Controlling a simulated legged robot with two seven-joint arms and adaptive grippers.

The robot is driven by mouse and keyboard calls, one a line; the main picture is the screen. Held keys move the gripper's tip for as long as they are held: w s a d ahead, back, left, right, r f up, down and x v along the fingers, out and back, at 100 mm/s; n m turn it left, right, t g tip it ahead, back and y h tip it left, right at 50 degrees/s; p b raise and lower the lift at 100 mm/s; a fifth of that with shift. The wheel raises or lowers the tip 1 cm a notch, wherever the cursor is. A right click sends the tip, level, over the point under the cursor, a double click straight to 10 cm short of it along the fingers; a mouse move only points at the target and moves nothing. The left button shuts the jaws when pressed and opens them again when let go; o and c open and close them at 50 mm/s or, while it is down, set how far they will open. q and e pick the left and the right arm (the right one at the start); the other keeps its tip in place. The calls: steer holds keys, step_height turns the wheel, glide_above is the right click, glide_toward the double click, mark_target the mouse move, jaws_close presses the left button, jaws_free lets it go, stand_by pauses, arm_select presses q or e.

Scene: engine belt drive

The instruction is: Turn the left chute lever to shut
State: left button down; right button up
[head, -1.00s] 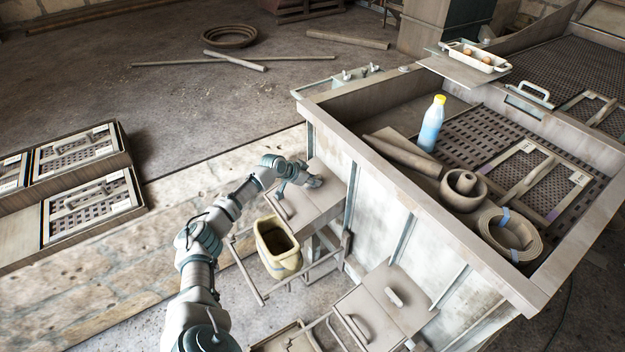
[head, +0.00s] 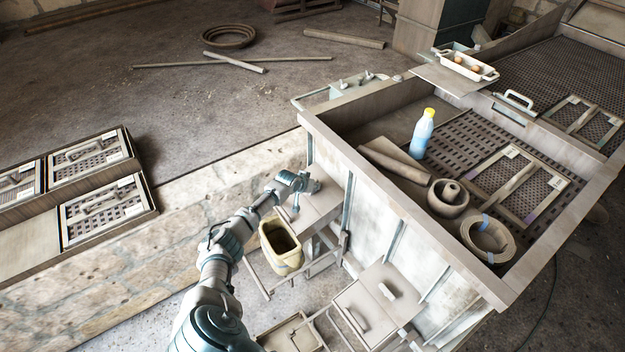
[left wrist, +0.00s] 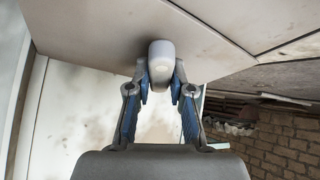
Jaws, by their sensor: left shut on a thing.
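The left chute (head: 318,208) is a pale box on the side of the big wooden bin. Its lever (left wrist: 161,62), a pale rounded handle, shows in the left wrist view between the fingers of my left gripper (left wrist: 161,84). The fingers are shut on it from both sides, close under the chute's pale panel. In the head view my left gripper (head: 309,187) is at the chute's top, and it hides most of the lever, so its angle is hard to tell. My right gripper is in neither view.
A yellowish open sack (head: 281,262) hangs below the left chute, close to my left arm. A second chute (head: 375,308) with its own handle (head: 387,291) is nearer. The wooden bin (head: 400,213) holds a bottle (head: 424,133) and rolls. Framed screens (head: 100,213) lie at left.

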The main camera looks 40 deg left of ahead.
arm_select(q)
steer(key=n+p, duration=0.2)
steer(key=n+g+y+p, duration=0.1)
steer(key=n+p, duration=0.1)
steer(key=p, duration=0.1)
steer(key=shift+s+d+f+y, duration=0.1)
steer(key=shift+s+f+y, duration=0.1)
steer(key=shift+y, duration=0.1)
steer(key=n+g+y+p, duration=0.1)
steer(key=n+p, duration=0.1)
steer(key=shift+f+n, duration=0.1)
steer(key=shift+n, duration=0.3)
steer(key=n+g, duration=0.1)
steer(key=n, duration=0.1)
steer(key=shift+f+n+y, duration=0.15)
steer(key=shift+n+y, duration=0.15)
steer(key=shift+y, duration=0.1)
steer(key=shift+s+n+g+y+b, duration=0.1)
steer(key=shift+n+g+y+b, duration=0.2)
steer(key=shift+n+g+b, duration=0.75)
steer(key=shift+n+t+p, duration=0.25)
steer(key=shift+n+p, duration=0.2)
steer(key=shift+n, duration=0.1)
steer(key=c, duration=1)
jaws_free()
steer(key=shift+c, duration=0.2)
steer(key=shift+w, duration=0.2)
